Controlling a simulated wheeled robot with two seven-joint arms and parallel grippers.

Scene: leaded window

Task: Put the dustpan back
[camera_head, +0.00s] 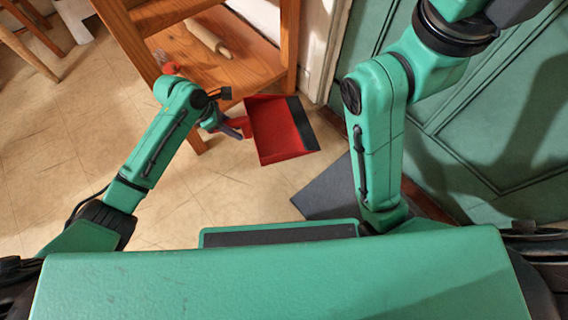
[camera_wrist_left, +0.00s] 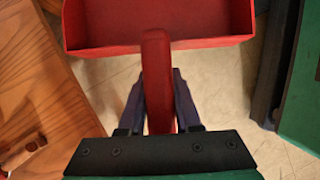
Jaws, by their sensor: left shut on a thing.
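The red dustpan (camera_head: 270,128) with a dark front lip is held above the tiled floor in the head view, right of the wooden shelf's front leg. My left gripper (camera_head: 233,127) is shut on its handle. In the left wrist view the red handle (camera_wrist_left: 157,75) runs between the two fingers of the left gripper (camera_wrist_left: 158,100), and the pan (camera_wrist_left: 160,22) extends ahead at the top. My right arm bends at the right of the head view, but its gripper is out of the picture.
A wooden shelf unit (camera_head: 232,68) stands at the top, with a rolling pin (camera_head: 208,38) on its board. A green panelled door (camera_head: 490,130) is at the right. A dark grey mat (camera_head: 335,190) lies on the floor before it. Open tiled floor (camera_head: 60,130) is at left.

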